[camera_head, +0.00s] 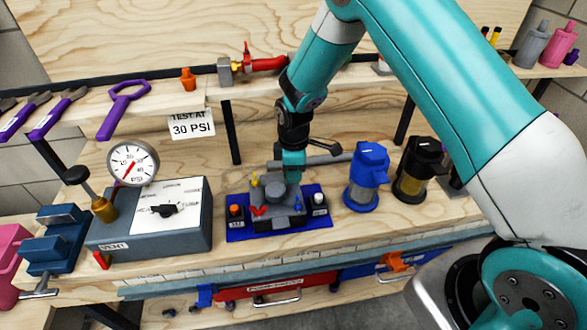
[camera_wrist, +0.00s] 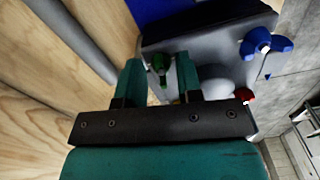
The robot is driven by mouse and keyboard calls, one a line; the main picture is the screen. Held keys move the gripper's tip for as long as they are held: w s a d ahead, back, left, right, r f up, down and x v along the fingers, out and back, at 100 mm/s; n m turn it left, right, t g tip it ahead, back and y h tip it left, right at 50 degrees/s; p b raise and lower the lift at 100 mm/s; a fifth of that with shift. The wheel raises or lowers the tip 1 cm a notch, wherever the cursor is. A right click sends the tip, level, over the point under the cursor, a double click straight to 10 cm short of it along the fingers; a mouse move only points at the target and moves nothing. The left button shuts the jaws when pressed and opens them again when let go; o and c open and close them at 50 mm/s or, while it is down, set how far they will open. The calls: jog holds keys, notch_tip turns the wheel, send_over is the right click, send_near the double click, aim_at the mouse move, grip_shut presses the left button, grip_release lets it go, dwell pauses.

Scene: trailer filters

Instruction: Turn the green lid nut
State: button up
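The green lid nut (camera_wrist: 160,65) stands near a corner of a grey lidded unit (camera_wrist: 215,28) in the wrist view. My gripper (camera_wrist: 159,66) has one finger on each side of the nut, with a visible gap between the fingers and the nut. In the head view, my gripper (camera_head: 293,162) points down at the back right of the grey unit (camera_head: 275,214) and hides the green nut. A blue wing nut (camera_wrist: 262,45) and a red nut (camera_wrist: 244,95) are at other corners of the lid. A yellow nut (camera_head: 255,180) shows in the head view.
The unit sits on a blue mat (camera_head: 240,233) between small orange-topped and white-topped blocks. Blue (camera_head: 367,178) and black (camera_head: 419,168) canisters stand at the right. A gauge (camera_head: 133,163) and a grey box (camera_head: 150,225) are at the left. A grey pipe (camera_wrist: 75,38) runs behind.

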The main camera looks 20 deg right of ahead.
jog(key=shift+f, duration=0.2)
grip_shut()
